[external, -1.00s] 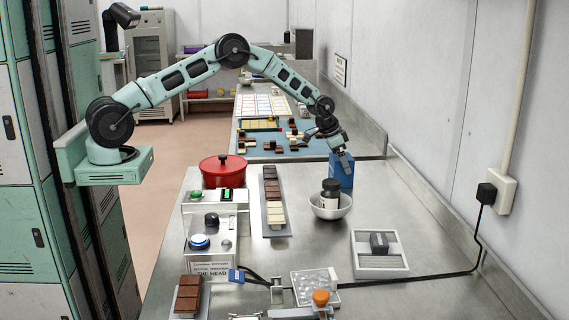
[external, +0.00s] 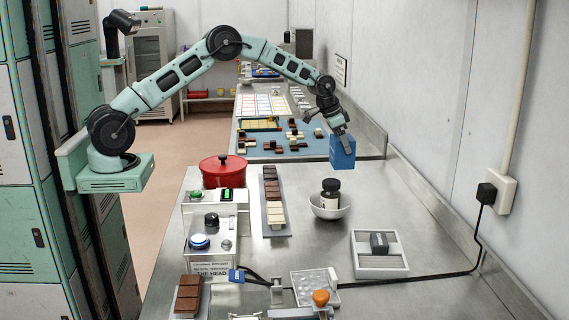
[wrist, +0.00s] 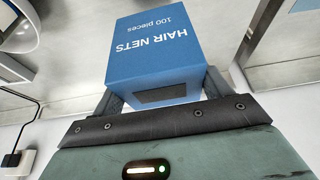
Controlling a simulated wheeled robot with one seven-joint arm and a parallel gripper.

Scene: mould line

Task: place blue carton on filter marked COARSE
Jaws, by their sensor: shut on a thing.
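The blue carton (external: 342,152) is in my gripper (external: 342,132), which is shut on it and holds it up above the steel counter. In the wrist view the blue carton (wrist: 155,48) reads "HAIR NETS 100 pieces" and sits between the two fingers of my gripper (wrist: 160,92). No filter marked COARSE can be made out by its lettering in these frames.
A bowl (external: 329,208) with a dark bottle (external: 330,190) stands just in front of the carton. A white tray (external: 379,262) with a dark block is nearer. A red pot (external: 223,171) and a chocolate strip (external: 273,200) stand left. The right wall borders the counter.

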